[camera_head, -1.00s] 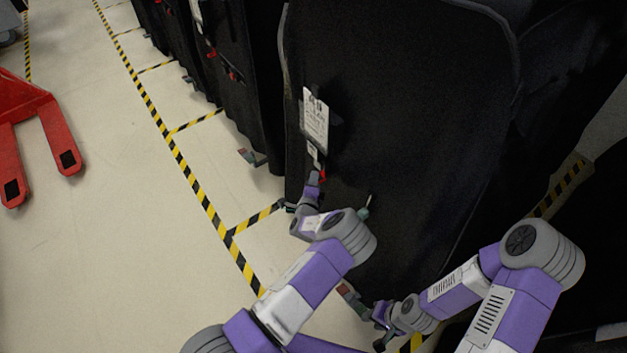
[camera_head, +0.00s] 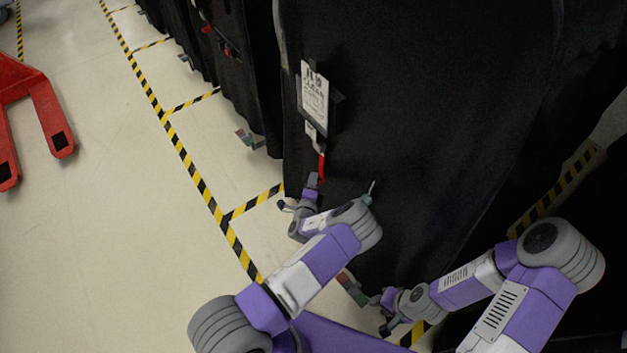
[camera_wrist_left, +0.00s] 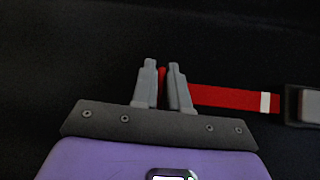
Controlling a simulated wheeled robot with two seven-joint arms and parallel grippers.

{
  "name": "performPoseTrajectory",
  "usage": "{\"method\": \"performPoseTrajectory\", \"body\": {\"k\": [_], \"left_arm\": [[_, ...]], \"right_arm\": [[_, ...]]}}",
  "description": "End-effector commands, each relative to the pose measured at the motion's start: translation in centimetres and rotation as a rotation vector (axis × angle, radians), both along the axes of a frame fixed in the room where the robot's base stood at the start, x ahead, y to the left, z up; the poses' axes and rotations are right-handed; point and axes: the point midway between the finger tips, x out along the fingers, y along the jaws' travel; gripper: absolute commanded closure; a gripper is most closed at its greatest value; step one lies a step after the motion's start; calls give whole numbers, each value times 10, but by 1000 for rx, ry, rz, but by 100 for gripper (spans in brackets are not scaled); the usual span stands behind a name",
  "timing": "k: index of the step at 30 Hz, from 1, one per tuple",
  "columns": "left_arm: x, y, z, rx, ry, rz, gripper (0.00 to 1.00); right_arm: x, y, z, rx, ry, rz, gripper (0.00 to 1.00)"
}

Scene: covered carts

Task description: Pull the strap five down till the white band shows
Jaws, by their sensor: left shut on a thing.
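The red strap (camera_head: 321,166) hangs below a label card on the black cart cover. In the left wrist view the strap (camera_wrist_left: 225,96) runs from between my fingers to a dark buckle (camera_wrist_left: 302,104) at the right. A white band (camera_wrist_left: 265,102) shows across the strap, just outside the buckle. My left gripper (camera_head: 314,180) is shut on the strap's lower end, also seen in the wrist view (camera_wrist_left: 164,75). My right gripper (camera_head: 384,326) is low near the floor, by the cover's lower edge; its jaws are too small to judge.
A white label card (camera_head: 314,95) is on the black cover (camera_head: 420,110) above the strap. More covered carts (camera_head: 225,70) stand behind at the left. A red pallet jack (camera_head: 35,110) is at far left. Open floor with yellow-black tape lies between.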

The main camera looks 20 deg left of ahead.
Motion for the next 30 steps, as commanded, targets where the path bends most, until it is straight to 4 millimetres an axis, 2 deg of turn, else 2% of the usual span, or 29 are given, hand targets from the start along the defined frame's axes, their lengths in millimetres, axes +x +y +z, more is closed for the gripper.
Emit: {"method": "performPoseTrajectory", "body": {"k": [2,3,6,15,24,30], "left_arm": [[-2,-1,-5,-2,14,-1,100],[-2,-1,-5,-2,14,-1,80],[-2,-1,-5,-1,13,-1,68],[-6,-2,-2,-1,9,-1,68],[-53,-12,6,1,15,-1,68],[-72,-16,7,-1,11,-2,68]], "right_arm": [[0,0,0,0,0,0,64],[0,0,0,0,0,0,64],[0,0,0,0,0,0,64],[0,0,3,0,0,0,64],[0,0,20,0,0,0,64],[0,0,25,0,0,0,64]]}}
